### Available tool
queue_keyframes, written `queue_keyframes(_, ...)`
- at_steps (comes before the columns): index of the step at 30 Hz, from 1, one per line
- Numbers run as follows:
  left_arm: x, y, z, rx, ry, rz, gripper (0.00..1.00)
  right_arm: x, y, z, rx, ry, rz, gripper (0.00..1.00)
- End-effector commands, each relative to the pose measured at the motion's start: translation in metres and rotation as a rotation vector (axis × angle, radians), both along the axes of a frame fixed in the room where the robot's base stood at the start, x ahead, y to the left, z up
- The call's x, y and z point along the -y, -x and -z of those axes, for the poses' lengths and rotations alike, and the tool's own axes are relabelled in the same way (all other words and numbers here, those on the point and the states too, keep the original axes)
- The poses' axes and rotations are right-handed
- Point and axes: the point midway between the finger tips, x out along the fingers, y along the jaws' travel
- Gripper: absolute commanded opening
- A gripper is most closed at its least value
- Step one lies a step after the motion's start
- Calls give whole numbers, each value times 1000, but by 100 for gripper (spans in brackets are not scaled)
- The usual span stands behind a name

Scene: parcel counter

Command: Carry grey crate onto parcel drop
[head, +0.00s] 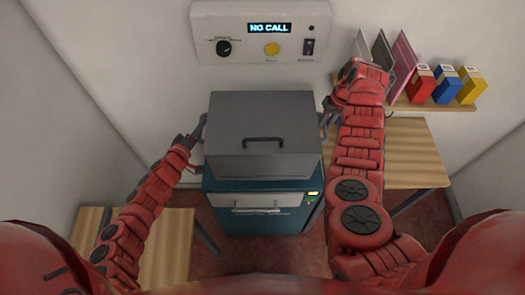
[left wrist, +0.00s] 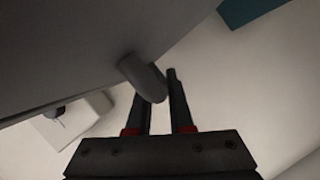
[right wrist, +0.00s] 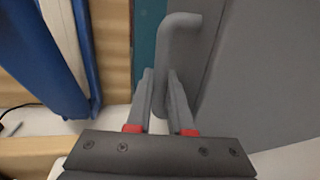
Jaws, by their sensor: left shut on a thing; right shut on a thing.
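The grey crate (head: 240,118), closed on top with a dark handle, is in the middle of the head view. It is over the teal cabinet (head: 255,220), which looks like the parcel drop; I cannot tell whether the two touch. My left gripper (head: 198,133) is shut on the crate's left side handle, also seen in the left wrist view (left wrist: 140,75). My right gripper (head: 327,112) is shut on the right side handle, seen between the fingers in the right wrist view (right wrist: 177,40). The cabinet's top is mostly hidden by the crate.
A wall panel (head: 215,20) reading "NO CALL", with a knob and a yellow button, is behind the crate. A shelf (head: 425,106) at right holds folders and red, blue and yellow boxes. Wooden tables stand at lower left (head: 175,245) and right (head: 415,150).

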Motion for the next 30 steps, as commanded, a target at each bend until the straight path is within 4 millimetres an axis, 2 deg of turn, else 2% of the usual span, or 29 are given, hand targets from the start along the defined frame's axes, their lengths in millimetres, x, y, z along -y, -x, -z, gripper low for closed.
queue_keyframes(8, -1, 0, 10, 1, 0, -2, 0, 2, -1, 10, 3, 3, 3, 0)
queue_keyframes(26, -1, 0, 49, 1, 0, -2, 0, 2, -1, 49, 3, 3, 3, 0)
queue_keyframes(27, -1, 0, 50, 0, 0, -2, 22, 2, 0, 49, 1, 3, 3, 21)
queue_keyframes(30, -1, 0, 47, 0, 0, -1, 40, 2, 0, 47, 2, 2, 2, 39)
